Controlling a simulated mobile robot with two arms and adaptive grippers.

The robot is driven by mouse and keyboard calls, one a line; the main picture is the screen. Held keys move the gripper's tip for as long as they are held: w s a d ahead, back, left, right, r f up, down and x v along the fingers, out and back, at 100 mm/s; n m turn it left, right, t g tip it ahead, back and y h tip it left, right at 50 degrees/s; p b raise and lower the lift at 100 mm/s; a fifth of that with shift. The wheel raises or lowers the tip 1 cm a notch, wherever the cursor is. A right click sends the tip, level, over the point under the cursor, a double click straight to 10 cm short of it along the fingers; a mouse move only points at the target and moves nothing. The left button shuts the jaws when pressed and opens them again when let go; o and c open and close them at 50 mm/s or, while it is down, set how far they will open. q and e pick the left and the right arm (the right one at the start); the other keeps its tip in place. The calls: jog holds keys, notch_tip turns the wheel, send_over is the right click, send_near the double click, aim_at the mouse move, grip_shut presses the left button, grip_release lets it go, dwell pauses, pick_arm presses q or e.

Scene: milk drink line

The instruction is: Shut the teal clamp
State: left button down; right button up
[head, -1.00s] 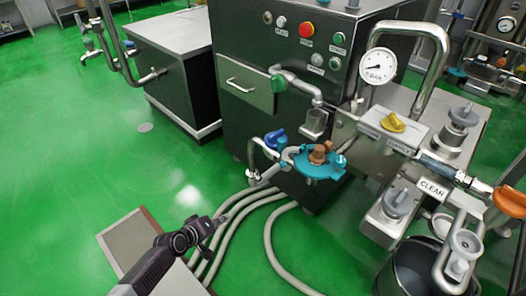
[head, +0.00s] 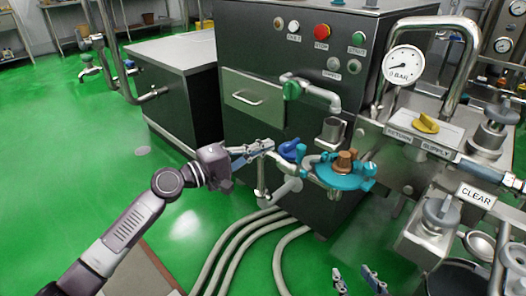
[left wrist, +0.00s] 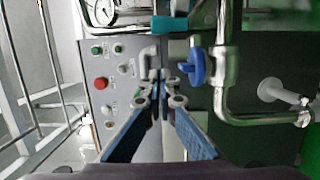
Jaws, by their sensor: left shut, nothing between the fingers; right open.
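The teal clamp (head: 335,177) sits around a pipe joint in the middle of the head view, with a copper-brown wing nut (head: 346,160) on top. I cannot tell whether its halves meet. A teal part (left wrist: 172,25) shows at the top of the left wrist view. My left gripper (head: 268,146) is shut and empty, left of the clamp and close to the blue valve handle (head: 292,150). Its fingertips also show in the left wrist view (left wrist: 164,82), left of and below the blue handle (left wrist: 192,67). My right gripper (head: 356,279) is open and empty, low in the head view.
The gauge (head: 404,65), yellow knob (head: 426,122) and CLEAR sign (head: 475,195) crowd the right side. Grey hoses (head: 235,240) lie below. Green floor is open at left.

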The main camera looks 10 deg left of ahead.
notch_tip(320, 180, up, 4)
jog(key=w+a+t, duration=0.1)
jog(key=w+t, duration=0.1)
pick_arm(q)
jog(key=shift+w+d+p, duration=0.2)
jog(key=shift+d, duration=0.9)
jog(key=shift+w+d+p, duration=0.15)
jog(key=shift+d, duration=1)
jog(key=shift+w+d+p, duration=0.2)
jog(key=shift+d, duration=0.9)
pick_arm(e)
jog(key=s+d+f+g, duration=0.2)
jog(key=s+f+g, duration=0.3)
jog(key=f, duration=0.3)
jog(key=shift+s+d+f+h, duration=0.15)
jog(key=shift+s+d+h, duration=0.15)
jog(key=shift+s+h, duration=0.15)
pick_arm(q)
jog(key=shift+f, duration=0.1)
pick_arm(e)
jog(key=shift+s, duration=0.1)
